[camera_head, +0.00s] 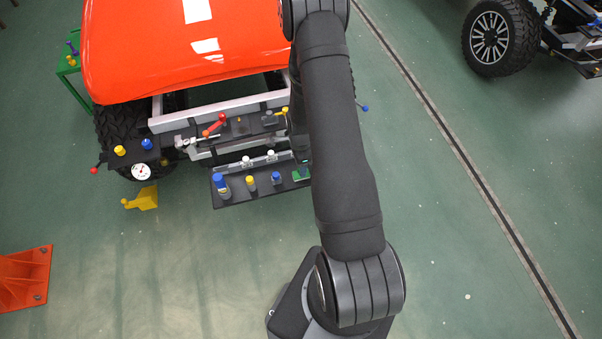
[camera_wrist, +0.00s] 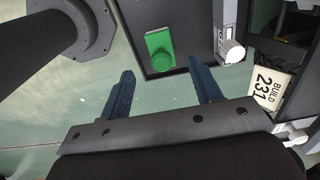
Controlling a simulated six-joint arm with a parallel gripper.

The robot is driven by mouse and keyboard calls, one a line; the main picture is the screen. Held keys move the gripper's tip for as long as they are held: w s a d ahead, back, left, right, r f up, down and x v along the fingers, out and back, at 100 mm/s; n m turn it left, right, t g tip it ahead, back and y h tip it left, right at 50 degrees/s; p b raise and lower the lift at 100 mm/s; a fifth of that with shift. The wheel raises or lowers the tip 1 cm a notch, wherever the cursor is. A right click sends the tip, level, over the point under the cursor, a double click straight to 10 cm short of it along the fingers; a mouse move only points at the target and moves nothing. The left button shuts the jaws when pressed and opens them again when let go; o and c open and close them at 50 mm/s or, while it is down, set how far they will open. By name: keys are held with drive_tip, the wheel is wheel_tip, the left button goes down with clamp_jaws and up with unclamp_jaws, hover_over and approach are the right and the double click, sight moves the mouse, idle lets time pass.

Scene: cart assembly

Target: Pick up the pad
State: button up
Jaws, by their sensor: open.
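A green block with a rounded end, which looks like the pad (camera_wrist: 159,48), lies on a dark tray (camera_wrist: 183,22) in the wrist view. In the head view a small green part of it (camera_head: 302,175) shows at the tray's (camera_head: 236,199) right end, beside my arm, which hides the rest. My gripper (camera_wrist: 161,68) is open. Its two dark blue fingers are spread apart, and the pad shows beyond and between their tips. Nothing is between the fingers that I can see touching them. My gripper is mostly hidden behind my arm in the head view.
Blue and yellow knobs (camera_head: 250,181) stand on the tray left of the pad. An orange-hooded cart (camera_head: 190,50) is behind. Green floor is clear in front.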

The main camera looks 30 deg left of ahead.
drive_tip(key=shift+w+d+f, duration=0.1)
drive_tip(key=shift+f, duration=1.5)
drive_tip(key=shift+w+f, duration=0.1)
drive_tip(key=shift+f, duration=1.5)
drive_tip(key=c, duration=1.1)
